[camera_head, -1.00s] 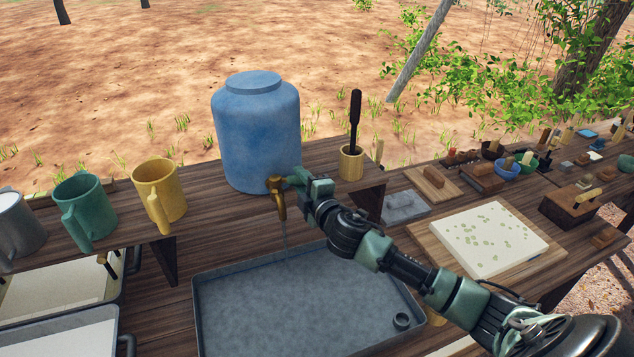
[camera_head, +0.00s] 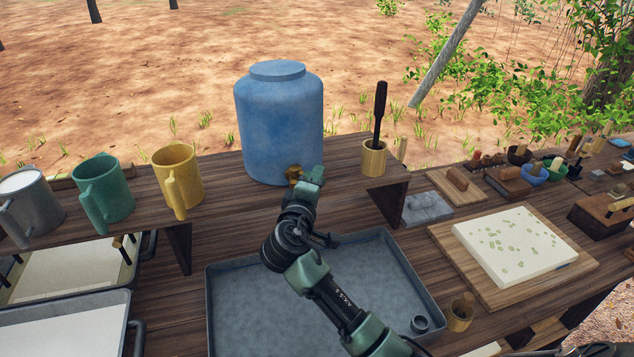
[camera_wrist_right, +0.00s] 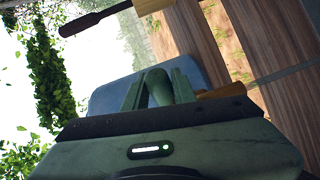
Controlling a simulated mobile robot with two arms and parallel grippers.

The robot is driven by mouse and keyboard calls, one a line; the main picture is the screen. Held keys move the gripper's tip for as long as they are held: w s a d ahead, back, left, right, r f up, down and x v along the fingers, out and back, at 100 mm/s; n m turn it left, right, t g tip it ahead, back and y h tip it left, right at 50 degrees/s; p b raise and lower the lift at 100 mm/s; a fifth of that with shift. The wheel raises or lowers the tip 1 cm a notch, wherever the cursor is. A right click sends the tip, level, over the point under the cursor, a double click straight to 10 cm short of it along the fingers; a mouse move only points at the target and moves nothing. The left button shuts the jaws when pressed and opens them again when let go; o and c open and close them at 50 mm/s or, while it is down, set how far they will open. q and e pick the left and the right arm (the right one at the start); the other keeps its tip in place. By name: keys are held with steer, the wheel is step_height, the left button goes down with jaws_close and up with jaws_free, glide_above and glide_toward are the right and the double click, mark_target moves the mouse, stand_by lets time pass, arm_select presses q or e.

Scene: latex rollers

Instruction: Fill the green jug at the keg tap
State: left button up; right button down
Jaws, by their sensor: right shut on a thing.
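The green jug (camera_head: 106,195) stands upright on the raised wooden shelf at left, between a grey jug (camera_head: 32,203) and a yellow jug (camera_head: 178,178). The blue keg (camera_head: 280,125) stands on the same shelf. Its brass tap (camera_head: 293,173) is at the lower front and is partly hidden by my right gripper (camera_head: 312,177). In the right wrist view, the gripper (camera_wrist_right: 160,88) is shut on a small rounded green piece, apparently the tap's handle, in front of the blue keg (camera_wrist_right: 110,97). The spout is hidden in the head view. My left gripper is not in view.
A wooden cup (camera_head: 374,160) with a dark tool stands right of the keg. A white slab (camera_head: 510,245) on a board lies further right.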

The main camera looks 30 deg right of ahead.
stand_by(0.4)
steer(key=c, duration=1.2)
jaws_free()
steer(key=shift+o, duration=0.3)
steer(key=shift+d, duration=0.1)
steer(key=b+v, duration=0.2)
steer(key=v, duration=0.5)
steer(key=shift+s+a, duration=0.25)
